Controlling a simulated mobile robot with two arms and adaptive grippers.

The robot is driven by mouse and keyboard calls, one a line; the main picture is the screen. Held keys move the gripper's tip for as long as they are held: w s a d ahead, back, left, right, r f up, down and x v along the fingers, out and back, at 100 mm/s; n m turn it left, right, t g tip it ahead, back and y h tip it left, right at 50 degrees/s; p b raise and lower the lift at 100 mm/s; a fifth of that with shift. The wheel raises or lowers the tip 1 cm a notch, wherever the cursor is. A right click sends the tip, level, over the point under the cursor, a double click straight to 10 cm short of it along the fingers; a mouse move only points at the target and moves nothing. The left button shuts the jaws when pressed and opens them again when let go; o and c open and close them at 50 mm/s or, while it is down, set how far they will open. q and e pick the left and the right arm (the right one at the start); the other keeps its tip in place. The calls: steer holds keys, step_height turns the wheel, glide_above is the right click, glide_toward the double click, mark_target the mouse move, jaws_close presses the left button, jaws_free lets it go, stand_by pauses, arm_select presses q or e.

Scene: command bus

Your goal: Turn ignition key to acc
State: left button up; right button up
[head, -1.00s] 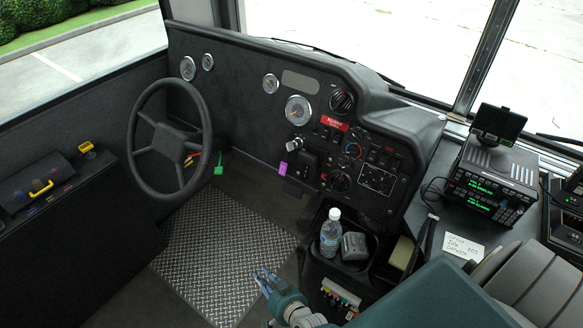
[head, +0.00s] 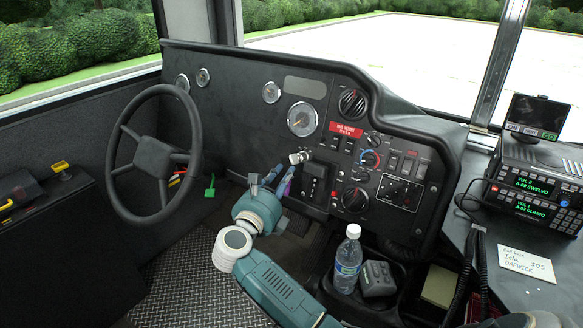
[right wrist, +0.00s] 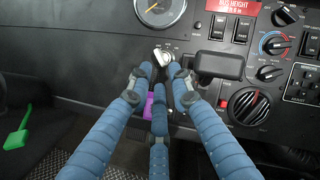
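The silver ignition key (head: 300,157) sits in the dash below the round gauge, left of a black box-shaped switch. In the right wrist view the key (right wrist: 163,55) shows just beyond my fingertips. A purple tag (right wrist: 148,108) hangs below it, partly behind my fingers. My right gripper (head: 281,178) points up at the dash, just below and left of the key. In the right wrist view its blue fingers (right wrist: 161,75) are spread with a gap between them and hold nothing; contact with the key cannot be made out. My left gripper is not in view.
Knobs and switches (head: 356,198) lie right of the key. A water bottle (head: 349,258) stands upright in the console tray. A radio (head: 540,185) is far right.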

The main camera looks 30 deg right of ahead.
mark_target(292, 162)
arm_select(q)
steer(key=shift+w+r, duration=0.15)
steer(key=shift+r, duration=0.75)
arm_select(e)
steer(key=x, duration=0.6)
steer(key=shift+w+d, duration=0.15)
steer(key=shift+c, duration=0.3)
jaws_close()
